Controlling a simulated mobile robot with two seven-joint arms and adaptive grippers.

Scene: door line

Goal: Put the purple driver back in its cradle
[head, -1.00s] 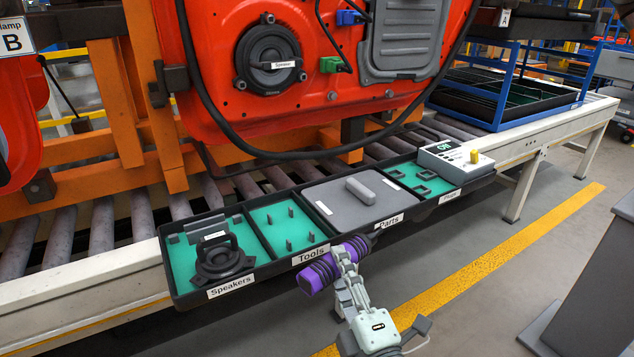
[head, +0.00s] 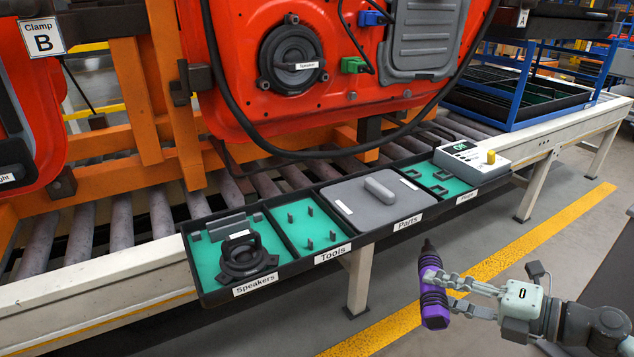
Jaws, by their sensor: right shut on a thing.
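The purple driver (head: 432,299), with black bands and a dark tip pointing up and away, is held in my right gripper (head: 447,292). The gripper is shut around its handle, coming from the right. Driver and gripper are in front of the tray, over the floor, clear of the rail. The Tools compartment (head: 316,236) of the black tray has a green floor with several short grey pegs standing up, and no tool lies in it. It is up and to the left of the driver. My left gripper is not in view.
Left of Tools, the Speakers compartment (head: 207,262) holds a black speaker (head: 245,258). Right of it are a grey Parts lid (head: 350,207) and a Plugs compartment with a control box (head: 471,158). A red door (head: 240,85) with a hanging black cable stands behind. The aisle floor is open.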

